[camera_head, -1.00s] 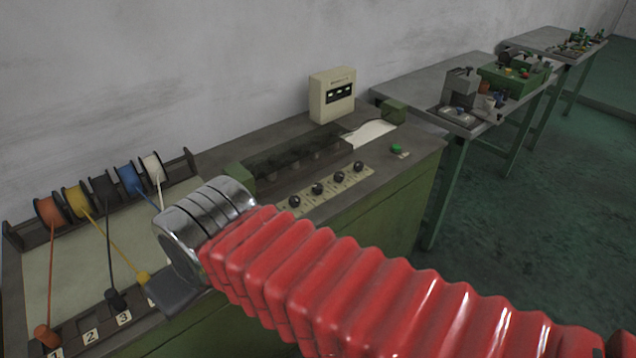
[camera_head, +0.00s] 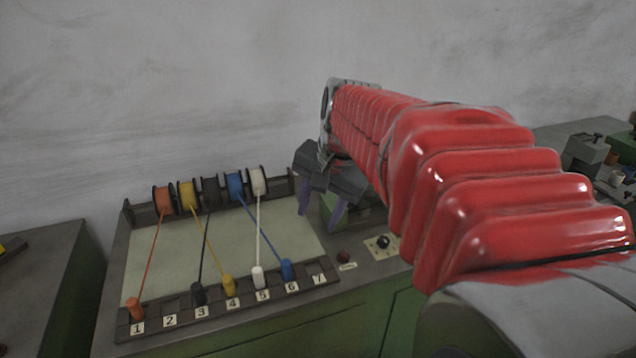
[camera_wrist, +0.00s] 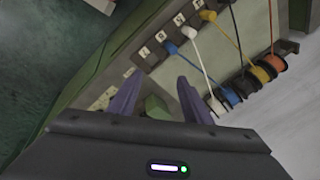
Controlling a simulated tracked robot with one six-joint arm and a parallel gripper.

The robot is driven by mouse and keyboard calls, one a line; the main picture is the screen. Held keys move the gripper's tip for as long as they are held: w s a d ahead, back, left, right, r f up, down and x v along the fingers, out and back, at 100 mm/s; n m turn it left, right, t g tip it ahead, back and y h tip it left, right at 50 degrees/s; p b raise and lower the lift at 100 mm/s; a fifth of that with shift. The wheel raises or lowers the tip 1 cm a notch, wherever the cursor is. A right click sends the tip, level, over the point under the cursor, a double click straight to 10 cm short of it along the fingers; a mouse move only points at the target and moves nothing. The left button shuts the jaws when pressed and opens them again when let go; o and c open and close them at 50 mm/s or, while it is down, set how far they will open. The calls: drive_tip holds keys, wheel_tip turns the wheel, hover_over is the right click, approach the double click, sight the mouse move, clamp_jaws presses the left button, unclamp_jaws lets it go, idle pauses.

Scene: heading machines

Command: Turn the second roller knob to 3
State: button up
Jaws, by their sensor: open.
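One black roller knob (camera_head: 383,241) shows on its cream plate at the right of the cable panel in the head view. The other knobs are hidden behind my red arm, and its setting is too small to read. My gripper (camera_head: 322,207) is open and points down over the console, near a green block (camera_head: 352,216), to the left of the visible knob. In the wrist view, my gripper (camera_wrist: 158,98) has its purple fingers spread, with the green block (camera_wrist: 155,107) showing between them. Nothing is held. No knob can be made out clearly in the wrist view.
A cable panel (camera_head: 270,225) holds several coloured spools with cables plugged along a numbered strip. A dark red button (camera_head: 343,256) sits left of the knob. Another table with machines (camera_head: 588,150) stands at the right. A grey-green cabinet (camera_head: 45,285) stands at the left.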

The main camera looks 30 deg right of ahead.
drive_tip(key=s+d+f+m, duration=0.1)
drive_tip(key=d+f+m, duration=0.2)
drive_tip(key=d, duration=0.9)
drive_tip(key=s+d+f+m+y, duration=0.1)
drive_tip(key=d+f+m, duration=0.3)
drive_tip(key=d+m, duration=0.4)
drive_tip(key=d+f+m+y, duration=0.1)
drive_tip(key=d+f+m, duration=0.2)
drive_tip(key=d, duration=1.4)
drive_tip(key=m, duration=0.3)
drive_tip(key=shift+s+d+f, duration=0.2)
drive_tip(key=shift+s, duration=0.2)
drive_tip(key=x, duration=1.4)
drive_tip(key=shift+w+a+r, duration=0.15)
drive_tip(key=shift+w, duration=0.05)
drive_tip(key=shift+t, duration=0.3)
drive_tip(key=c, duration=1)
